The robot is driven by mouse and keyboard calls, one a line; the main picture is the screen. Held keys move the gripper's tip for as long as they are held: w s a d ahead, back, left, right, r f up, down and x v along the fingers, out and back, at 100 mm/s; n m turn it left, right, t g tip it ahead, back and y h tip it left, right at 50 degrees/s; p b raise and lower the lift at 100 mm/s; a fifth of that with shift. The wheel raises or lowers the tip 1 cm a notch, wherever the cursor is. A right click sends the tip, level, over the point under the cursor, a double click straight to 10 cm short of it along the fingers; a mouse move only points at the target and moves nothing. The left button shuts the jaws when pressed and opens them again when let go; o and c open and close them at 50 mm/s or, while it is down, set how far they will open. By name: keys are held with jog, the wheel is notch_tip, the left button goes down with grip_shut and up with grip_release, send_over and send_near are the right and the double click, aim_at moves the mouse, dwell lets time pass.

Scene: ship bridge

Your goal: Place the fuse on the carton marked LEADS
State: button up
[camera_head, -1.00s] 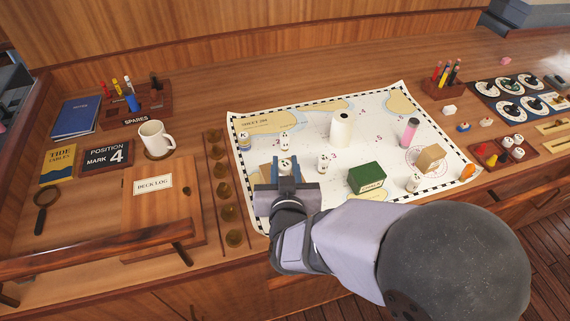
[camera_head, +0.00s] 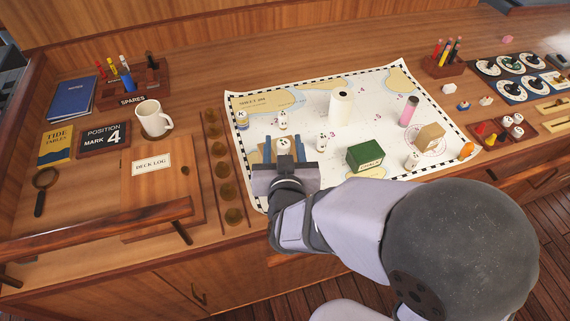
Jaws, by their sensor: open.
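My gripper (camera_head: 284,142) is open over the near left part of the chart, its two blue fingers pointing away from me. A small white cylinder with dark marks, perhaps the fuse (camera_head: 284,146), shows between the fingers. It appears to be on or just in front of a tan carton (camera_head: 261,153); contact is unclear. My gripper hides most of that carton and any label. Another tan carton (camera_head: 430,138) stands at the chart's right. A green box (camera_head: 365,156) has front lettering too small to read. Which carton says LEADS cannot be told.
Similar white cylinders stand at the chart's back left (camera_head: 283,120), middle (camera_head: 322,142) and right (camera_head: 412,161). A mug (camera_head: 153,119) is left of the chart (camera_head: 300,188).

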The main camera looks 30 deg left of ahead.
jog(key=b+v, duration=0.1)
jog(key=v, duration=0.6)
jog(key=shift+b+v, duration=2.2)
jog(key=shift+b, duration=0.95)
